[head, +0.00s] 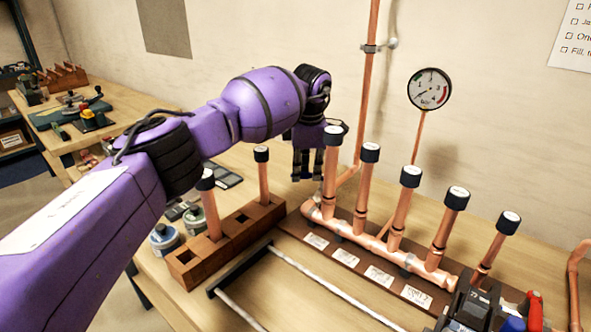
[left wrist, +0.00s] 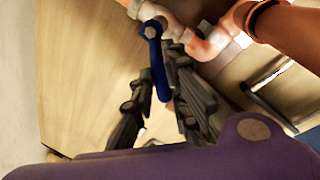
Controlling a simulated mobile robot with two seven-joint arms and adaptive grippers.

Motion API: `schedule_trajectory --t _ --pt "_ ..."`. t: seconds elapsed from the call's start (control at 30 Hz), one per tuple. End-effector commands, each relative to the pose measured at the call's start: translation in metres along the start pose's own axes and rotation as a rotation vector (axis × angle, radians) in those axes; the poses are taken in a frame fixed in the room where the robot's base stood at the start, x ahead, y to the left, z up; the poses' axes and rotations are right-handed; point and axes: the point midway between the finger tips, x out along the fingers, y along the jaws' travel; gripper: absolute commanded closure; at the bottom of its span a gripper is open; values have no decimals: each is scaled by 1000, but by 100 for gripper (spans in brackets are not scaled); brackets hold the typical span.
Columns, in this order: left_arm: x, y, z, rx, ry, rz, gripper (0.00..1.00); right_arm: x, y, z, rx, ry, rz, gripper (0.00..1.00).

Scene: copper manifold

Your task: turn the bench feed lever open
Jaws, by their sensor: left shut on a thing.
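The bench feed lever (left wrist: 155,52) is a blue handle on a pipe fitting in the left wrist view. It lies between the two dark fingers of my left gripper (left wrist: 164,82), which is shut on it. In the head view my left gripper (head: 307,168) points down at the back of the bench, just left of the copper manifold (head: 378,246). The lever is hidden there behind the gripper and the pipes. My right gripper is not in view.
Several capped copper tubes (head: 402,210) rise from the manifold close to my left gripper. A wooden rack (head: 232,238) holding two capped tubes stands in front, below my left arm.

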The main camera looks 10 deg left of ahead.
Motion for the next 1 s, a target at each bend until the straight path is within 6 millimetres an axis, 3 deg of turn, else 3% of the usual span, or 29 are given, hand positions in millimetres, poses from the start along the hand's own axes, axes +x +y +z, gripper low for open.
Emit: schedule_trajectory --t 0.33,0.37,0.5,0.83,1.0 --pt "-3 1 2 -1 -4 4 100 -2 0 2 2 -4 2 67" --pt "-3 1 2 -1 -4 5 82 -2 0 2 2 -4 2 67" --pt "-2 1 2 0 -3 4 67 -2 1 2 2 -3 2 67" --pt "-4 1 1 0 -2 2 67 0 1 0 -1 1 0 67" --pt "-27 1 1 1 -3 4 67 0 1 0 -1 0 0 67"
